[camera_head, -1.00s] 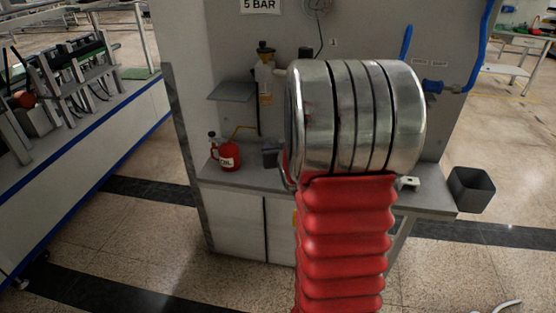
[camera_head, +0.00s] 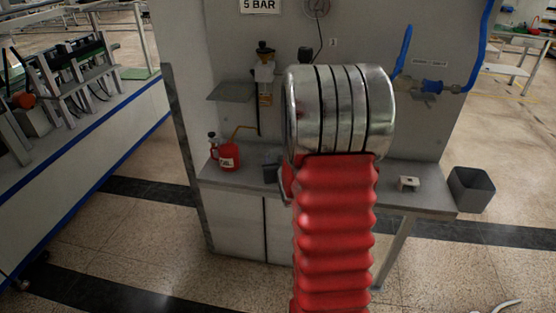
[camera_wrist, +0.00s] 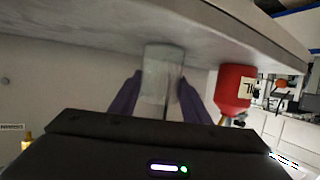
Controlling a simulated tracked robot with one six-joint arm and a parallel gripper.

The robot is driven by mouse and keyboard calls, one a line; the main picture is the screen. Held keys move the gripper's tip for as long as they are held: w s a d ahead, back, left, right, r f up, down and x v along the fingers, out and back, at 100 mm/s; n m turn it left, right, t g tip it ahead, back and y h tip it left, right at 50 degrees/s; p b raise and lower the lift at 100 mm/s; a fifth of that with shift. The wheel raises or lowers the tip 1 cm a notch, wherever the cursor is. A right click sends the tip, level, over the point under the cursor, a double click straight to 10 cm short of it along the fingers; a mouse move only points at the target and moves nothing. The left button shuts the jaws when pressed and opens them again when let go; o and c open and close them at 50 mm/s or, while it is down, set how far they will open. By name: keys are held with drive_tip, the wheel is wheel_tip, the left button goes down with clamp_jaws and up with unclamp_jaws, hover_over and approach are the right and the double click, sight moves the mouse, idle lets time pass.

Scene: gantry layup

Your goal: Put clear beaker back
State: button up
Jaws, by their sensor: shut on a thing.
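The clear beaker (camera_wrist: 164,58) is between the two purple fingers of my gripper (camera_wrist: 161,80) in the wrist view, where the scene appears upside down. My gripper is shut on it. The beaker's base end overlaps the grey bench top (camera_wrist: 90,42); I cannot tell whether it touches. In the head view my arm hides most of the gripper, and the beaker cannot be made out. A dark part of my gripper shows just right of the red oil can, low over the bench (camera_head: 420,190).
The red oil can (camera_head: 228,156) stands close beside my gripper; it also shows in the wrist view (camera_wrist: 234,90). A bottle-like filter unit (camera_head: 265,80) is on the wall panel behind. A small pale block (camera_head: 409,183) lies on the bench's right part. A grey bin (camera_head: 471,190) is at right.

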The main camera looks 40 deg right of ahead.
drive_tip(key=o, duration=1.1)
drive_tip(key=shift+f, duration=0.1)
drive_tip(key=shift+s+a+r, duration=0.25)
drive_tip(key=shift+s+r, duration=0.05)
drive_tip(key=shift+s, duration=0.05)
drive_tip(key=v, duration=1.1)
drive_tip(key=shift+d, duration=0.1)
